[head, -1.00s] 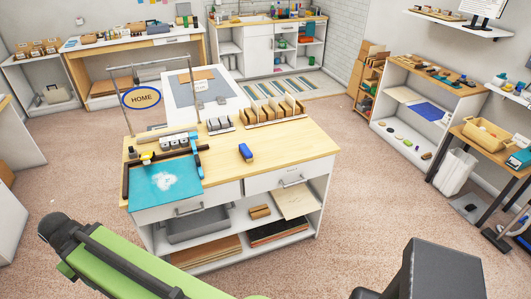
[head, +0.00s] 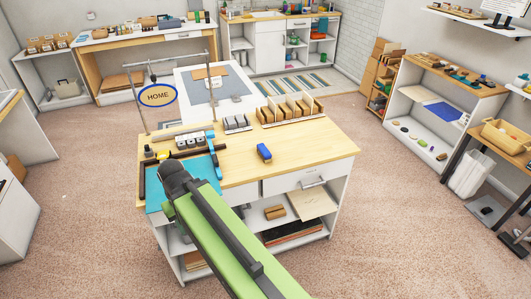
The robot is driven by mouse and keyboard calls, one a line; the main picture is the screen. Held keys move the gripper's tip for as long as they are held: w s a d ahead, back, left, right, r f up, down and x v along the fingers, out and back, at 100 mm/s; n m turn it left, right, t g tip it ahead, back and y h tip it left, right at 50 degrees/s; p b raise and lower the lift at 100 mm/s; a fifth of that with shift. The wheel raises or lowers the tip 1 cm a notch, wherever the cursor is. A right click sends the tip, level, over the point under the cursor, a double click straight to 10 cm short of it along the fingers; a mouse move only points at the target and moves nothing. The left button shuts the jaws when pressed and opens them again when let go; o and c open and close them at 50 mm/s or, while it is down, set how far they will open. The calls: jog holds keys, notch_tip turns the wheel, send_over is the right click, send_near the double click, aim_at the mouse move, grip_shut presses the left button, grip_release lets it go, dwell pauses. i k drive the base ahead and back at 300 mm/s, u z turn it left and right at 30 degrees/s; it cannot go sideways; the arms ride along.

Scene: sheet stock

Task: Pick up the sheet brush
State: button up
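I cannot tell for sure which thing is the sheet brush. A small blue block-like object (head: 264,153) lies on the bare wooden top of the middle workbench (head: 300,150), right of the teal mat. A brown block-like object (head: 275,212) lies on the shelf below the bench's right drawer. Both are too small to make out bristles. My green arm reaches up from the bottom edge, and its dark joint end covers part of the teal mat (head: 157,198). My gripper's fingers do not show.
Rolls and small tools sit at the bench's back left. A wooden divider rack (head: 290,111) stands at its back. Carpeted floor (head: 380,220) is clear to the right.

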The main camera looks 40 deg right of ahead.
aim_at(264, 154)
jog(key=u, duration=0.05)
jog(key=i, duration=1)
jog(key=z, duration=0.05)
